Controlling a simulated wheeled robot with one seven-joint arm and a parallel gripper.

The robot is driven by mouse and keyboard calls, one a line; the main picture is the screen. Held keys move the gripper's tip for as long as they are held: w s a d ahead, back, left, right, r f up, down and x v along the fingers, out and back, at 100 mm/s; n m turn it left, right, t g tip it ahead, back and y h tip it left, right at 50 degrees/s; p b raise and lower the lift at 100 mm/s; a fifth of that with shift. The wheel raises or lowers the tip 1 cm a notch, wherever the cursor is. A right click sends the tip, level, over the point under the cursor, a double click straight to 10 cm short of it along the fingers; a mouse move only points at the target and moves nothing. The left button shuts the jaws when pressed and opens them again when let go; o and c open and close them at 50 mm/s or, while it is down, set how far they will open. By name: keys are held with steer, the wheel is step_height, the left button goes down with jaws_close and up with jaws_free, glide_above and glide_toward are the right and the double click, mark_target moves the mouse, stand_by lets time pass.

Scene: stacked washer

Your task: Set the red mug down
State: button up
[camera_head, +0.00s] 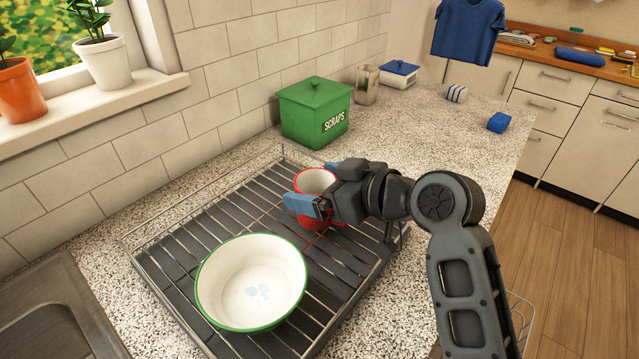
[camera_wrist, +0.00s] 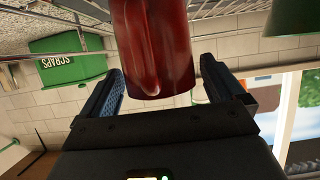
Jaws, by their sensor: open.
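The red mug (camera_head: 316,182) stands upright on the wire dish rack (camera_head: 352,262), towards its far right part. It is red outside with a pale inside. My gripper (camera_head: 314,190) is at the mug from the right, with its blue-padded fingers open on either side of it. In the wrist view the mug (camera_wrist: 152,50) is between the two spread fingers, with a gap visible on each side. My gripper hides part of the mug's right side in the head view.
A white bowl with a green rim (camera_head: 251,281) sits on the rack in front of the mug. A green SCRAPS bin (camera_head: 314,112) stands behind the rack by the tiled wall. A sink (camera_head: 60,315) is at the left.

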steer(key=shift+r, duration=0.2)
steer(key=shift+s+d, duration=0.25)
steer(key=shift+d, duration=0.05)
steer(key=b+v, duration=0.1)
steer(key=v, duration=1)
steer(key=shift+s+r, duration=0.1)
